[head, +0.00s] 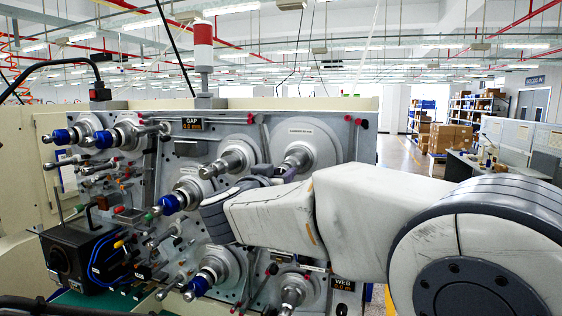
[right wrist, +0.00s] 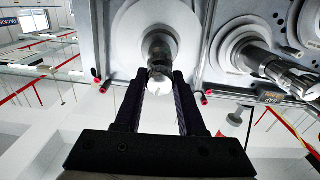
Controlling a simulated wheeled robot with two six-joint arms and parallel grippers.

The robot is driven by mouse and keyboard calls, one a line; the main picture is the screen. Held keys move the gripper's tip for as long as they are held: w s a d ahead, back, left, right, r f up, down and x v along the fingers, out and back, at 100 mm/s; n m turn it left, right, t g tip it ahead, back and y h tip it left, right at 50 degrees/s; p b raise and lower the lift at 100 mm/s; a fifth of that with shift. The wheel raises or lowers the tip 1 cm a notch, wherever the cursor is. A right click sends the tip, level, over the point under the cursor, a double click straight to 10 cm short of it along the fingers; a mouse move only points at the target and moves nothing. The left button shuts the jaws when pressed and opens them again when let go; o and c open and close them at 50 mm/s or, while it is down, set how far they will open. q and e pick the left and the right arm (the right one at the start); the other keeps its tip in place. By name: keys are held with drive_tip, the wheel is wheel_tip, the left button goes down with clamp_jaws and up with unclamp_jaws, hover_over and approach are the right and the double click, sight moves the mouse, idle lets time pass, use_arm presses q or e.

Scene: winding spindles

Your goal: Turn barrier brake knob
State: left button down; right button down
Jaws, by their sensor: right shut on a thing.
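My right gripper (head: 272,173) reaches in from the right to the front of the grey machine panel (head: 336,190). In the right wrist view its two black fingers (right wrist: 162,77) are shut on a round silver knob (right wrist: 159,86). The knob sits at the end of a shaft (right wrist: 159,47) in front of a pale round disc (right wrist: 126,28). In the head view a pale disc with a metal spindle (head: 297,158) stands just behind the fingertips, under a small label too small to read. The gripper hides the knob there. My left gripper is not in view.
Close by are another spindle (head: 232,160), blue-ringed spindles (head: 172,204) on the left, and small red-tipped rods (head: 357,122). A black box (head: 68,258) stands low at the left. A red and white signal lamp (head: 203,46) rises above the panel. The aisle beyond is open.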

drive_tip(key=shift+n, duration=1)
drive_tip(key=c, duration=0.5)
unclamp_jaws()
drive_tip(key=b+v, duration=0.4)
drive_tip(key=v, duration=0.6)
drive_tip(key=shift+s+b, duration=0.25)
drive_tip(key=shift+b, duration=0.1)
